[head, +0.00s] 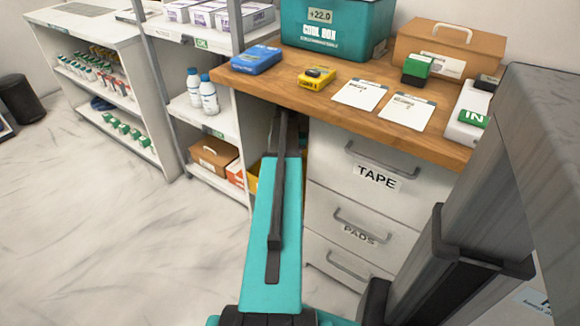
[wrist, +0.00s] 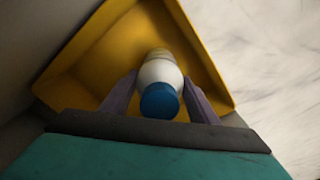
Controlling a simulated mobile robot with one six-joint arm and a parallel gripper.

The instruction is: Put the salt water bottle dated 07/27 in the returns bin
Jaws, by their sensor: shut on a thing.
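In the wrist view my gripper (wrist: 158,98) is shut on a white bottle (wrist: 160,73) with a blue cap, one finger on each side. The cap is towards the camera. The bottle is over the open mouth of a yellow bin (wrist: 75,52); I cannot tell whether its base touches the bin floor. No date on it can be read. In the head view a small part of the yellow bin (head: 254,183) shows beside my arm, low near the drawer unit. My gripper and the held bottle are hidden there.
Two more white bottles with blue caps (head: 208,96) stand on the middle shelf. A cardboard box (head: 212,157) sits on the lower shelf. The wooden counter (head: 290,80) and drawer unit (head: 330,192) are close right of my arm. Marble floor (head: 110,240) at left is clear.

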